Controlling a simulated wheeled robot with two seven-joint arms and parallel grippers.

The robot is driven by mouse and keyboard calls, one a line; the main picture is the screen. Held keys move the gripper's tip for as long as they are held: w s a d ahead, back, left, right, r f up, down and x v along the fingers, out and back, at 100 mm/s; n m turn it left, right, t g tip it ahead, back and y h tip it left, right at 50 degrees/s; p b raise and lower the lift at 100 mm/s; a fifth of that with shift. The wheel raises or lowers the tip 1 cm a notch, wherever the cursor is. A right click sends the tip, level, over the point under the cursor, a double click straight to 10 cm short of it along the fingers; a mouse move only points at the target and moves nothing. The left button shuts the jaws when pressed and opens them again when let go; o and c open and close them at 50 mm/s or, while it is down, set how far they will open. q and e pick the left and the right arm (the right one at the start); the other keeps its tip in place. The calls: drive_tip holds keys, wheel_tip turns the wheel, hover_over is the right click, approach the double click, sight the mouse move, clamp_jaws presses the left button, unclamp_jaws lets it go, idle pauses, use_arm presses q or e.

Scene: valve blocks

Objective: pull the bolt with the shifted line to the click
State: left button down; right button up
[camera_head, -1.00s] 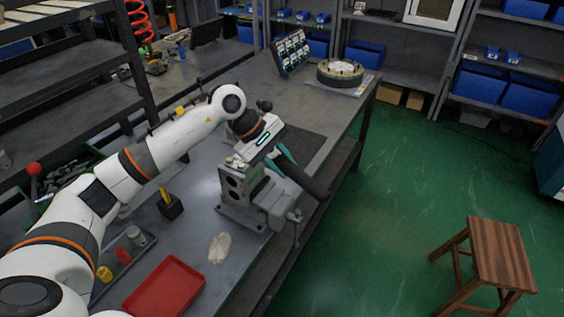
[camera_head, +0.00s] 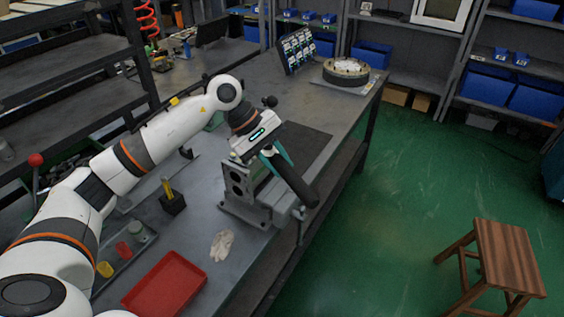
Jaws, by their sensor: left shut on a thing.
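A grey valve block (camera_head: 238,183) with round openings in its side stands in a vise (camera_head: 283,211) at the bench's right edge. Small light bolt heads (camera_head: 236,157) show on its top; their marked lines are too small to tell apart. My left gripper (camera_head: 276,160), with teal fingers, is shut on the thick black handle (camera_head: 300,187) of what looks like a wrench, beside and above the block. The handle slopes down to the right past the bench edge. The wrench's head and the bolt under it are hidden by my gripper. My right gripper is not in view.
A red tray (camera_head: 165,283), a pale glove (camera_head: 221,245) and a black pen holder (camera_head: 172,203) lie left of the vise. A round flange (camera_head: 346,71) and a display rack (camera_head: 297,50) stand farther back. A wooden stool (camera_head: 502,252) stands on the open green floor.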

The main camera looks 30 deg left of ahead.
use_arm(q)
drive_tip(key=shift+r, duration=0.1)
idle(0.3)
drive_tip(key=shift+s+a+m+b, duration=0.25)
drive_tip(key=shift+s+m+b, duration=0.1)
drive_tip(key=shift+m+b, duration=0.1)
drive_tip(key=shift+s+a+m+g+b, duration=0.5)
drive_tip(key=shift+s+m+g+b, duration=0.05)
drive_tip(key=shift+s+g, duration=0.1)
drive_tip(key=shift+s+a+m+g+b, duration=0.45)
drive_tip(key=shift+s+a+m+b, duration=0.35)
drive_tip(key=shift+a+m+b, duration=0.1)
drive_tip(key=shift+a, duration=0.1)
